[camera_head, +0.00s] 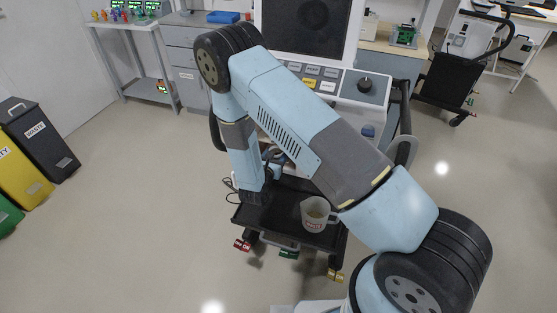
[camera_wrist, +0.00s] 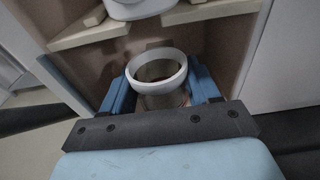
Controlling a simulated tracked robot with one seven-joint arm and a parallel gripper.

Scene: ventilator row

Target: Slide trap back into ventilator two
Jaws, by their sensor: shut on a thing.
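The trap (camera_wrist: 176,83) is a clear cup with a white ring rim, seen from above in the wrist view. My gripper (camera_wrist: 160,88) is shut on it, with one blue finger on each side. The trap is at the open recess of a ventilator, in front of its brown back wall (camera_wrist: 205,38). A white fitting (camera_wrist: 140,8) hangs above and beyond the trap, apart from it in the picture. In the head view the ventilator (camera_head: 345,92) stands behind my arm, which hides most of the recess and the trap.
A jug marked WASTE (camera_head: 316,214) stands on the black lower tray (camera_head: 277,212) of the ventilator cart. Pale ledges (camera_wrist: 92,30) flank the recess. Waste bins (camera_head: 38,135) stand at the left, and another ventilator (camera_head: 468,38) at the back right.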

